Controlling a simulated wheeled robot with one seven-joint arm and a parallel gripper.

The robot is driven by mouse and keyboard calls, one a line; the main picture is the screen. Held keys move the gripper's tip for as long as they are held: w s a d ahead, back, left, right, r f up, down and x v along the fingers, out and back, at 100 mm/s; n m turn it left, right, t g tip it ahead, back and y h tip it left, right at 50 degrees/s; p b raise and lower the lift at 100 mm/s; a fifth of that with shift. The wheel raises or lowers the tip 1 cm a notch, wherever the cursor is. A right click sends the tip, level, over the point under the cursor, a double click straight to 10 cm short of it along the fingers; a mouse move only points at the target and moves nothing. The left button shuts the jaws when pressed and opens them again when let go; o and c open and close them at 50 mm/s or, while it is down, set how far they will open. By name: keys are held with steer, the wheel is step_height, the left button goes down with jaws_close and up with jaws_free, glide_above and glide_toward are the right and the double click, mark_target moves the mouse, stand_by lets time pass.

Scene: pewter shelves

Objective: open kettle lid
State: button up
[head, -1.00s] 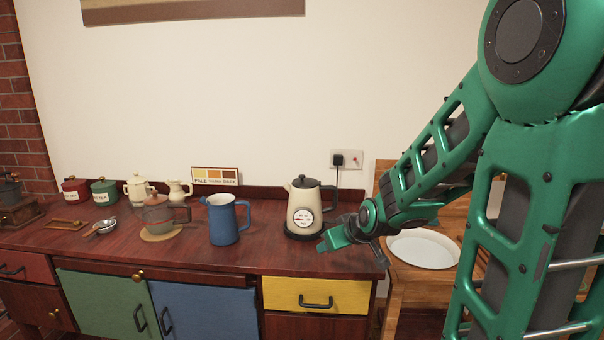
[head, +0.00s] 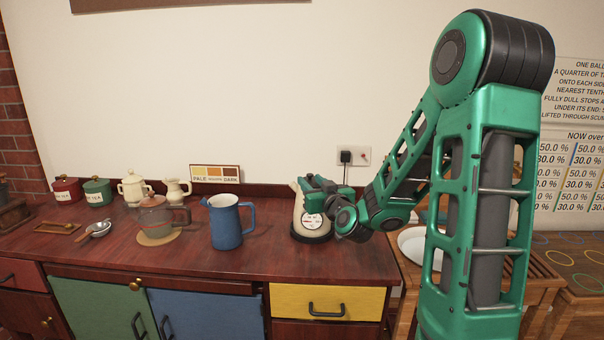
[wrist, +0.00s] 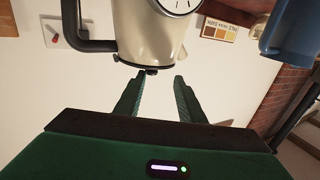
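The cream kettle (head: 303,214) with a round dial stands upright on its dark base on the wooden counter. My gripper (wrist: 160,78) is at the kettle's top and hides its lid in the head view. The wrist view is upside down: the kettle body (wrist: 150,35) hangs at the top, with its black handle (wrist: 72,42) to the left. The lid's dark edge and small knob (wrist: 151,71) show just beyond my fingertips. The lid looks closed. The two fingers are apart, with nothing seen between them; whether they touch the lid I cannot tell.
A blue jug (head: 226,222) stands left of the kettle, and a glass pot (head: 155,216) on a round mat is farther left. A wall socket (head: 353,156) is behind. A white dish (head: 411,243) lies on the wooden stand at right. The counter's front strip is clear.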

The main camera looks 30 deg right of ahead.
mark_target(309, 174)
steer(key=w+d, duration=0.1)
steer(key=w, duration=0.1)
steer(key=w+d, duration=0.1)
steer(key=w, duration=0.2)
steer(key=w+d, duration=0.1)
steer(key=w, duration=0.1)
steer(key=shift+w, duration=0.35)
steer(key=shift+w+d, duration=0.15)
steer(key=shift+w, duration=0.65)
jaws_close()
steer(key=shift+a, duration=0.25)
steer(key=shift+d, duration=0.2)
